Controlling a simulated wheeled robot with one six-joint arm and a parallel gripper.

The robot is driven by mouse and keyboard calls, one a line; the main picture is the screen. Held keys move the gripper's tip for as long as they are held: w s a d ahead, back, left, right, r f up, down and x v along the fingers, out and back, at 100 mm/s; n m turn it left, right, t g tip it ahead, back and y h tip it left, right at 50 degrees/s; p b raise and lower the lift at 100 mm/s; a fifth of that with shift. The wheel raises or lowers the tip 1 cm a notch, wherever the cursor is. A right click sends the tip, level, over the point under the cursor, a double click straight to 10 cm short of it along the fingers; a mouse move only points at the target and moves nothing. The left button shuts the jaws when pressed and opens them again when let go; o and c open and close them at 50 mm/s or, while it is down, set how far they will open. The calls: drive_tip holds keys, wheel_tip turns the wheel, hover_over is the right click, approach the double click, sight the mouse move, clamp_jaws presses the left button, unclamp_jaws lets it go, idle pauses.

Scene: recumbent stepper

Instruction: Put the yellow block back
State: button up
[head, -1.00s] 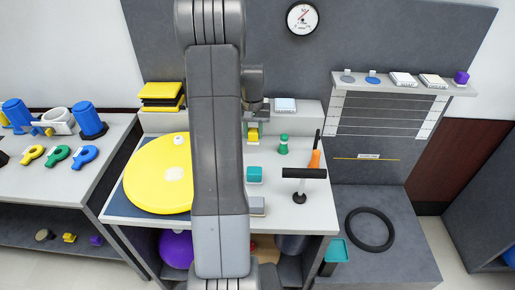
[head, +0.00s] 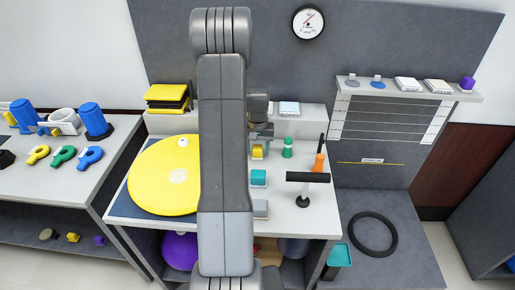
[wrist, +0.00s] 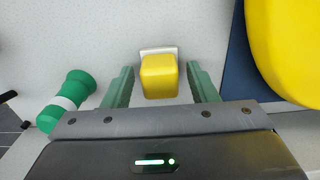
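The yellow block (head: 257,152) is on the grey worktop, behind the teal block and left of the green-and-white cylinder in the head view. In the wrist view the yellow block (wrist: 159,78) is between the two green fingers of my gripper (wrist: 161,80), with a narrow gap on each side. A white edge shows at its far side; whether the block rests on that white piece I cannot tell. My gripper (head: 261,132) is open and just above the block in the head view, partly hidden by my arm.
The green-and-white cylinder (head: 287,148) is close to the gripper; it also shows in the wrist view (wrist: 66,101). A large yellow disc (head: 160,178), teal block (head: 258,177), black T-handle (head: 307,178) and orange-handled tool (head: 319,162) share the worktop. My arm hides the middle.

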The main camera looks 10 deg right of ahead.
sight(257, 147)
wheel_tip(257, 147, up, 12)
drive_tip(key=shift+r, duration=0.2)
idle(0.5)
